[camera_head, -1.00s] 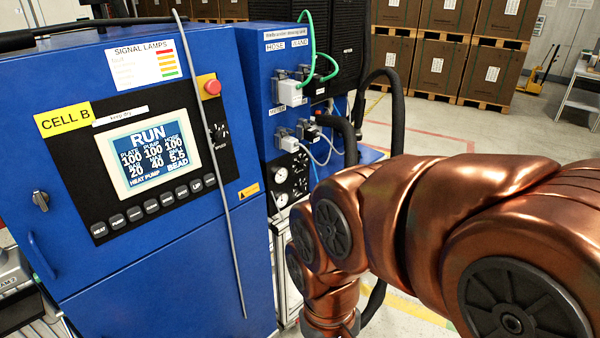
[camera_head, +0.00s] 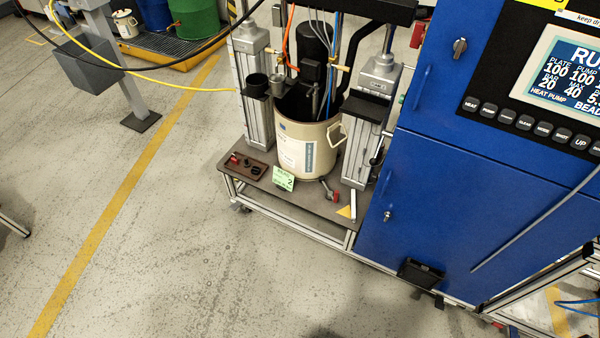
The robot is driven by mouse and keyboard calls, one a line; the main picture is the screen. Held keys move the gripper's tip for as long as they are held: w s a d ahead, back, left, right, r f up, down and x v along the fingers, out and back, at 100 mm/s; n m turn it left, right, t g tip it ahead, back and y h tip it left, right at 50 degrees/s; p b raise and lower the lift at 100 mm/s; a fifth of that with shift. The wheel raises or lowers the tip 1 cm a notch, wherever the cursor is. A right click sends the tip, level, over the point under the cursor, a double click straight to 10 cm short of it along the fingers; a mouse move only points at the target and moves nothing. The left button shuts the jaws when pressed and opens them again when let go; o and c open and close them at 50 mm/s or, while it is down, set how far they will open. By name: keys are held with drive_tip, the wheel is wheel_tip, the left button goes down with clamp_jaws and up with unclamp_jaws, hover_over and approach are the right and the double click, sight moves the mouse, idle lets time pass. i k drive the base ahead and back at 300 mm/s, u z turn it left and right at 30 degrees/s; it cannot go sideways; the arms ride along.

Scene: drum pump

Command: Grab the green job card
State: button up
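The green job card (camera_head: 284,179) is small, with dark print on it. It stands or leans at the front of the low grey shelf (camera_head: 312,203), just in front of the cream drum (camera_head: 296,153) of the pump. Nothing covers it. My gripper is not in this view, so whether it is open or shut does not show.
A brown tray with small parts (camera_head: 246,167) lies left of the card. A red-handled tool (camera_head: 328,191) lies to its right. Metal columns (camera_head: 256,110) flank the drum. The blue cabinet (camera_head: 455,205) stands at right. The floor (camera_head: 210,240) in front and left is clear.

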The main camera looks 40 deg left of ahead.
sight(284, 180)
drive_tip(key=u, duration=1.9)
drive_tip(key=k, duration=0.5)
drive_tip(key=u, duration=0.9)
drive_tip(key=i, duration=1.45)
drive_tip(key=z, duration=0.45)
drive_tip(key=i, duration=0.65)
drive_tip(key=z, duration=0.45)
